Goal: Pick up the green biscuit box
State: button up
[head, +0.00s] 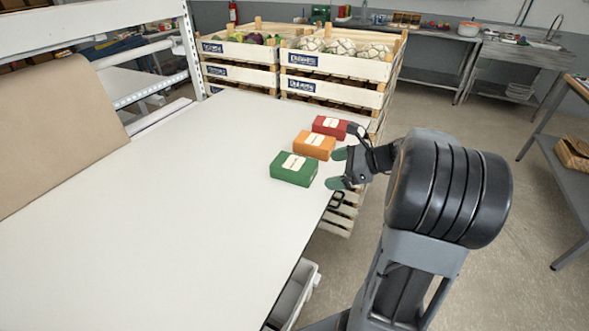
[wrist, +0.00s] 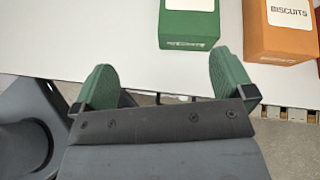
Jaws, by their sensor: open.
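The green biscuit box (head: 285,175) lies on the white table near its right edge, with a pale label on top. In the wrist view the green box (wrist: 189,28) shows at the top, beyond my fingertips and nearer the right finger. My gripper (head: 337,168) is open and empty at the table's right edge, to the right of the green box and apart from it. In the wrist view its two green finger pads (wrist: 160,76) stand wide apart with nothing between them.
An orange biscuit box (head: 314,145) and a red box (head: 329,126) stand in a row behind the green one. The white table (head: 180,220) is clear to the left. Stacked wooden crates (head: 340,80) with vegetables stand at its far end.

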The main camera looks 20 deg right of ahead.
jog(key=w+d+m+t, duration=0.2)
jog(key=d, duration=0.1)
send_near(301, 164)
jog(key=shift+w+a+f+m, duration=0.3)
jog(key=shift+w+a+f, duration=0.55)
jog(key=shift+w+a, duration=0.1)
jog(key=shift+r+p+x, duration=0.2)
jog(key=shift+p+x, duration=0.35)
jog(key=shift+x, duration=2.5)
jog(key=shift+a, duration=0.1)
jog(key=shift+c, duration=0.5)
jog(key=c, duration=0.7)
jog(key=shift+o, duration=0.2)
jog(key=shift+r, duration=0.15)
